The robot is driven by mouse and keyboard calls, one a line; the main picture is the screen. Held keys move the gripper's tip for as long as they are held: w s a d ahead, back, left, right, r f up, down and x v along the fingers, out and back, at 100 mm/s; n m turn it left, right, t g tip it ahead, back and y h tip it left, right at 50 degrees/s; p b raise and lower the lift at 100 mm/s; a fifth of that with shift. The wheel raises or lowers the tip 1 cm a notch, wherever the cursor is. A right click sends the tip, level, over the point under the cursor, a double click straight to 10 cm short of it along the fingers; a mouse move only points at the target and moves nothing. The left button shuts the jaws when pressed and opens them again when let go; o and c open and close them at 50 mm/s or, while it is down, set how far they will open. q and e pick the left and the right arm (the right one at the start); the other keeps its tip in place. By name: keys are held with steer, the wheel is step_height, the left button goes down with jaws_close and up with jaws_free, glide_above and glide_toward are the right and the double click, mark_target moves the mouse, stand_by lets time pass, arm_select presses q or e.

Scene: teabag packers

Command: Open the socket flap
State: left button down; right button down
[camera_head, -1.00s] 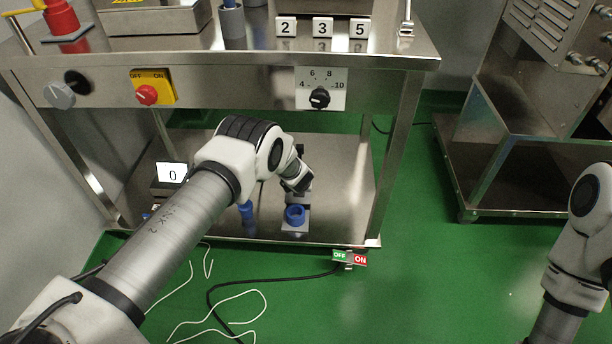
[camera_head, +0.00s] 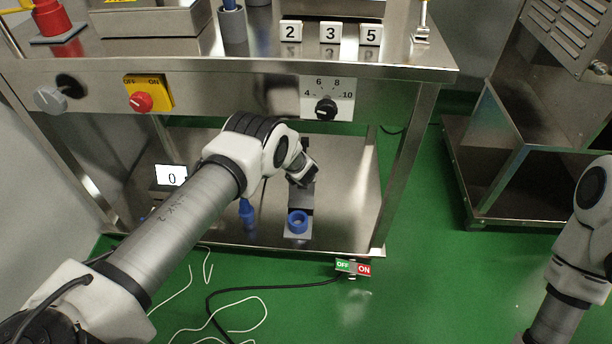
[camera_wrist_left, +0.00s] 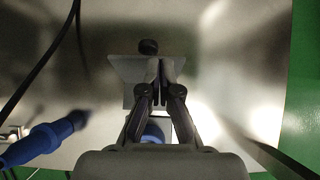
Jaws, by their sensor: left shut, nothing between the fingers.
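The socket is a blue ring (camera_head: 298,222) on a pale base on the lower shelf. Its blue edge also shows in the left wrist view (camera_wrist_left: 153,131), mostly behind my fingers. A grey flap (camera_wrist_left: 126,70) with a black knob (camera_wrist_left: 148,46) is on the far side of the ring. The ring is uncovered, and the flap looks raised; its exact angle is unclear. My left gripper (camera_wrist_left: 159,68) is shut and empty, its fingertips in front of or against the flap; contact cannot be told. My right arm shows at the right edge, its gripper out of frame.
A blue plug (camera_head: 247,212) on a black cable stands left of the socket. The table's front panel (camera_head: 230,95) overhangs the shelf. An OFF/ON switch (camera_head: 353,267) is at the shelf's front edge. Cables lie on the green floor.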

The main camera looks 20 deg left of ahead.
stand_by(0.4)
arm_select(q)
steer(key=v, duration=1.2)
